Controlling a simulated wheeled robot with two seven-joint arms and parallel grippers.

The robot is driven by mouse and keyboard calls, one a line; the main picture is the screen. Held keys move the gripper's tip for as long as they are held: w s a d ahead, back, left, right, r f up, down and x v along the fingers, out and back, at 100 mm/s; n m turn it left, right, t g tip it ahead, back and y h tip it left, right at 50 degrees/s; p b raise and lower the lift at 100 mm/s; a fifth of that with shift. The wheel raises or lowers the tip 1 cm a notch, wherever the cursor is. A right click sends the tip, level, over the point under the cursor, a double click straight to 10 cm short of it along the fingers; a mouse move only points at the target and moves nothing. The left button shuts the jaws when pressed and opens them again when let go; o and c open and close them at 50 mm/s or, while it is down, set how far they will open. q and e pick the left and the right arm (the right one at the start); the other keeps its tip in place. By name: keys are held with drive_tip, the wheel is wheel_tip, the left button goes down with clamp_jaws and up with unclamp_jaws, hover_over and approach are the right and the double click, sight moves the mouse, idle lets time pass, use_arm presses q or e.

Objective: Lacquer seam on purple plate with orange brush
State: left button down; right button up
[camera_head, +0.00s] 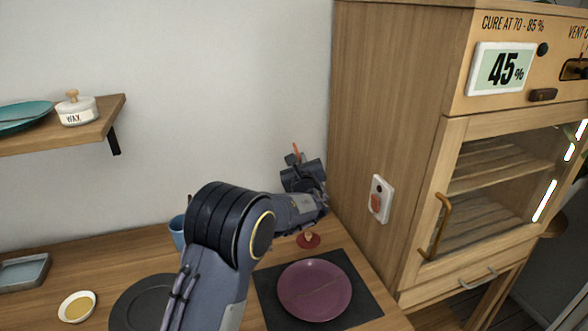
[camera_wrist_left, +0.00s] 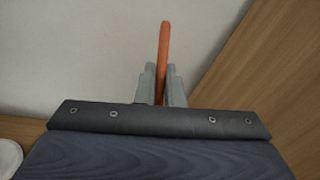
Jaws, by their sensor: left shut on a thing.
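A purple plate (camera_head: 315,290) with a thin seam line across it lies on a dark square mat (camera_head: 366,303) on the wooden table. My left gripper (camera_head: 298,164) is raised behind the plate, near the wall and the cabinet's side. It is shut on the orange brush (camera_head: 296,152), whose handle sticks upward. In the left wrist view the orange brush (camera_wrist_left: 165,55) stands between the two fingers of my left gripper (camera_wrist_left: 160,88). The brush's bristle end is hidden. My right gripper shows in neither view.
A small red dish with a knob (camera_head: 308,240) sits behind the plate. A wooden cabinet (camera_head: 400,120) reading 45% stands at right, with a red switch (camera_head: 377,203). A blue cup (camera_head: 178,232), dark round plate (camera_head: 140,302) and small white bowl (camera_head: 77,306) are left. A shelf holds a wax jar (camera_head: 76,110).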

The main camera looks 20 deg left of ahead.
use_arm(q)
wheel_tip(320, 180, down, 6)
drive_tip(key=w+b, duration=0.1)
drive_tip(key=b, duration=0.2)
drive_tip(key=shift+w, duration=0.35)
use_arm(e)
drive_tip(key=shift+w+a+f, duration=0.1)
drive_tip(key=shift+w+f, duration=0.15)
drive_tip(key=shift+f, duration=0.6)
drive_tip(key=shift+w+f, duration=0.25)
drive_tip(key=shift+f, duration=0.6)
use_arm(q)
drive_tip(key=shift+d, duration=0.1)
drive_tip(key=shift+f+b, duration=0.6)
drive_tip(key=shift+b, duration=0.1)
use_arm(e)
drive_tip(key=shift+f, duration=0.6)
use_arm(q)
drive_tip(key=shift+r, duration=0.15)
wheel_tip(320, 180, up, 7)
drive_tip(key=p, duration=0.3)
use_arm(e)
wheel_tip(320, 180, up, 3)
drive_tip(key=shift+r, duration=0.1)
